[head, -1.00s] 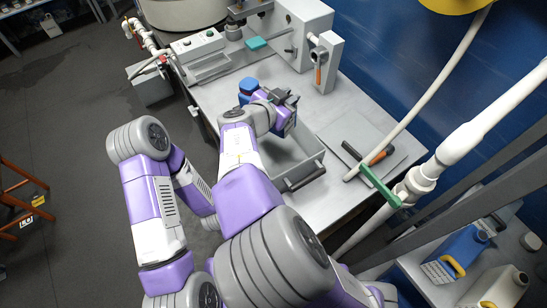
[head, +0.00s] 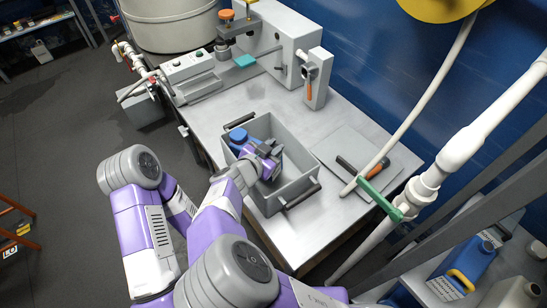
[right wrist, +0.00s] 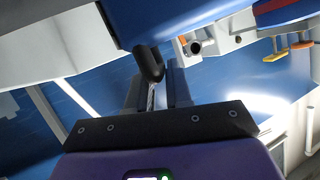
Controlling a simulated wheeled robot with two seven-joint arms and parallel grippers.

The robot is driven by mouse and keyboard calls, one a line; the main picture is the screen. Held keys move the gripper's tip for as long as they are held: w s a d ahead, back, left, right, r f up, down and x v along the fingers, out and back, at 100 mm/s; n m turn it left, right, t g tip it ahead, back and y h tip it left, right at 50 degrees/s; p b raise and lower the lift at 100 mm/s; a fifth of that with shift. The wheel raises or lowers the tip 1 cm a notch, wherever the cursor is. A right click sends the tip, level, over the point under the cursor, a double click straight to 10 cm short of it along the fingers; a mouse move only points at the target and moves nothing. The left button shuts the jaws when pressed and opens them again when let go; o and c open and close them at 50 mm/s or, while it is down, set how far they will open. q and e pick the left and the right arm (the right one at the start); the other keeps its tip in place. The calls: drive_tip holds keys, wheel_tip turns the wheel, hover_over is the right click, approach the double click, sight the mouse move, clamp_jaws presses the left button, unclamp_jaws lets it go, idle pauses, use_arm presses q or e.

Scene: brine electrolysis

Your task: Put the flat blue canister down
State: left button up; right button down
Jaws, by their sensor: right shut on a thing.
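The flat blue canister (head: 238,137) shows as a small blue shape at the far left part of the grey open bin (head: 305,165). My right gripper (head: 268,156) is shut on it, with the jaws over the bin's opening. Whether the canister touches the bin's floor I cannot tell. In the right wrist view a blue body (right wrist: 185,20) fills the top, with a dark rounded piece between the fingers (right wrist: 153,92). My left arm is at the left of the head view, but its gripper is out of view.
The bin stands on a grey bench with a control box (head: 188,68) behind it. A flat plate (head: 347,180) with a black-and-orange tool (head: 365,168) lies to the right. A pale hose and pipe cross the right side. Another blue container (head: 470,262) is lower right.

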wheel_tip(320, 180, down, 4)
drive_tip(key=shift+f+b, duration=0.1)
drive_tip(key=shift+b, duration=0.35)
use_arm(q)
drive_tip(key=shift+f, duration=0.45)
use_arm(e)
drive_tip(key=c, duration=1)
unclamp_jaws()
drive_tip(key=shift+f, duration=0.1)
drive_tip(key=shift+c, duration=0.2)
drive_tip(key=shift+s, duration=0.1)
